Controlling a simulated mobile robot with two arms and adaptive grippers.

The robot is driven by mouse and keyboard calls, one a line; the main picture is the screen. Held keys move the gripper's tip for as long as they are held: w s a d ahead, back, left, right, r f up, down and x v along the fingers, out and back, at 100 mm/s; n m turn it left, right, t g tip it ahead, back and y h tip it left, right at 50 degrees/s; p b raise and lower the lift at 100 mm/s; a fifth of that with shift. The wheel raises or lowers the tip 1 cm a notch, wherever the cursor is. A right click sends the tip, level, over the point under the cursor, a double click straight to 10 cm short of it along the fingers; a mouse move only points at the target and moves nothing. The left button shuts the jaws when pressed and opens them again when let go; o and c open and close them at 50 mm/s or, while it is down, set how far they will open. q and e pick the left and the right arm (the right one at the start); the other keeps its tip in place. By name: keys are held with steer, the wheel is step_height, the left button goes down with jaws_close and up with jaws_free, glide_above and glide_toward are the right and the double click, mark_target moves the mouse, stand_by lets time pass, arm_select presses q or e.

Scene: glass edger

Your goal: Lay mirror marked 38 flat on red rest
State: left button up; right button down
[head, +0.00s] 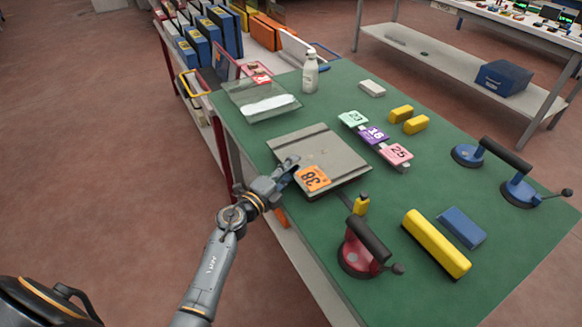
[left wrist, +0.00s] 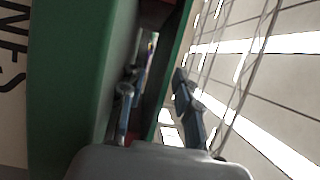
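The mirror marked 38 (head: 325,150) is a grey square pane lying on the green table (head: 420,290), with an orange 38 label (head: 312,178) at its near corner. My left gripper (head: 291,164) is at the pane's near left edge, by the label. In the left wrist view its two fingers (left wrist: 158,85) stand apart, with a green-edged strip between them; a firm hold on the pane does not show. My right gripper is not in view.
A red suction lifter (head: 362,252), a yellow bar (head: 436,243) and a blue lifter (head: 495,170) are nearer or to the right.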

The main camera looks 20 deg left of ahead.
arm_select(q)
steer(key=v, duration=1.2)
steer(key=shift+r, duration=0.2)
